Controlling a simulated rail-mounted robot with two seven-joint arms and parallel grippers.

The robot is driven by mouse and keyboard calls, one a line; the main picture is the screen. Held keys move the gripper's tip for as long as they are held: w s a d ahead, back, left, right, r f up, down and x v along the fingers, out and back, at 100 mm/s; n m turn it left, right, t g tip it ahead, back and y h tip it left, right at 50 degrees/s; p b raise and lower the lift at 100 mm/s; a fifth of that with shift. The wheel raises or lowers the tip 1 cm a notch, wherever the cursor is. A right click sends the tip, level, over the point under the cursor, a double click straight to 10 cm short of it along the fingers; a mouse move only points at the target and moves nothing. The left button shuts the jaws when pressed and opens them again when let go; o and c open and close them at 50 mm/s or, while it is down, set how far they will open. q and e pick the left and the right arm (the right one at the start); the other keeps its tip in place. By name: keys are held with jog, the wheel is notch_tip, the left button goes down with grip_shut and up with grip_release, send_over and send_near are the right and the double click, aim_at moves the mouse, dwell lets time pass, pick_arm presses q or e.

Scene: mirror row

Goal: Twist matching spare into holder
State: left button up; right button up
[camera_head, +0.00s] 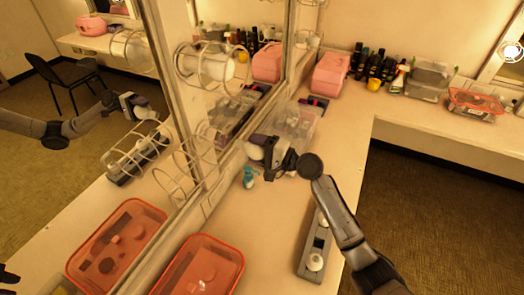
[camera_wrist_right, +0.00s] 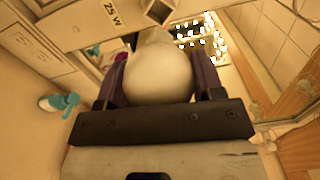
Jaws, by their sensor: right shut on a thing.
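My right gripper (camera_head: 262,150) is shut on a white round bulb (camera_wrist_right: 160,72). The bulb sits between its two dark fingers in the right wrist view, and its far end is hidden. Wire cages stand along the mirror frame: an upper one (camera_head: 187,62) around a white bulb (camera_head: 218,68), and a lower one (camera_head: 163,178) that looks empty, left of the gripper. A pale panel marked "25 W" (camera_wrist_right: 100,14) shows beyond the held bulb. A grey rack (camera_head: 309,254) on the counter holds a white bulb (camera_head: 315,263). Dark finger-like parts at the lower left edge may be my left gripper (camera_head: 8,278).
A teal-topped bottle (camera_head: 249,178) stands just below the right gripper. A clear bin (camera_head: 300,122) is behind it. A red-rimmed tray (camera_head: 238,262) lies at the front. The mirror repeats my arm and the counter. The counter between tray and rack is clear.

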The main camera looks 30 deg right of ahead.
aim_at(237, 142)
jog(key=shift+b+x, duration=0.4)
jog(key=shift+x, duration=2.15)
jog(key=shift+w+a+b, duration=0.1)
jog(key=shift+b, duration=0.2)
jog(key=shift+w+a, duration=0.1)
dwell(0.6)
jog(key=shift+w+a, duration=0.25)
jog(key=shift+w, duration=0.1)
dwell(0.4)
jog(key=shift+w+a, duration=0.25)
jog(key=shift+w, duration=0.05)
dwell(0.4)
